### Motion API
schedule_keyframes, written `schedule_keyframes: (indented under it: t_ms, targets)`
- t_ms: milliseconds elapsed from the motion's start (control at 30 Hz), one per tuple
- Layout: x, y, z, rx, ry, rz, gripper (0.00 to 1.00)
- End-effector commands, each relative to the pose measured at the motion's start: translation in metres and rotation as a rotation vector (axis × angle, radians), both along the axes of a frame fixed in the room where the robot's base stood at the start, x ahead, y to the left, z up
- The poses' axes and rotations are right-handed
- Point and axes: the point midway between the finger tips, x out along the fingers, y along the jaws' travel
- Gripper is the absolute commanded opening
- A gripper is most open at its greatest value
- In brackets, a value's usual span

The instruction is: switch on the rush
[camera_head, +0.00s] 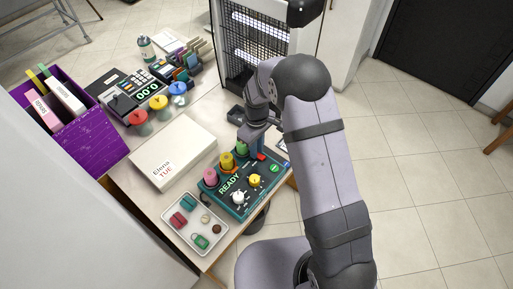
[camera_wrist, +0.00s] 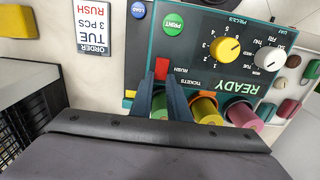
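The teal ticket panel (camera_head: 226,203), lettered READY, lies on the table and appears upside down in the wrist view (camera_wrist: 190,47). Its small red switch (camera_wrist: 162,66) sits beside the RUSH lettering; whether it is on or off I cannot tell. My gripper (camera_wrist: 162,86) points down at the panel, its two blue-grey fingers a narrow gap apart with the red switch at their tips, seen between them. Whether they touch it I cannot tell. In the head view my gripper (camera_head: 258,151) is over the panel's far end. An order card (camera_wrist: 93,27) reads TUE, 3 PCS, RUSH.
Green, yellow and pink rolls (camera_wrist: 243,112) stand close beside my fingers. The panel also has a yellow knob (camera_wrist: 225,47), a white knob (camera_wrist: 270,56) and a green PRINT button (camera_wrist: 173,24). A white box (camera_head: 173,150) and a small tray (camera_head: 180,238) lie nearby.

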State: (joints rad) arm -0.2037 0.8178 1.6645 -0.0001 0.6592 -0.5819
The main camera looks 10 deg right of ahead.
Motion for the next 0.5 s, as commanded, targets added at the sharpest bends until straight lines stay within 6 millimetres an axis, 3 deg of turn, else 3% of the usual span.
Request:
schedule_keyframes:
  t_ms: [500]
  targets:
    - [-0.0045, -0.0042, -0.0029, 0.144, -0.138, -0.002, 0.0]
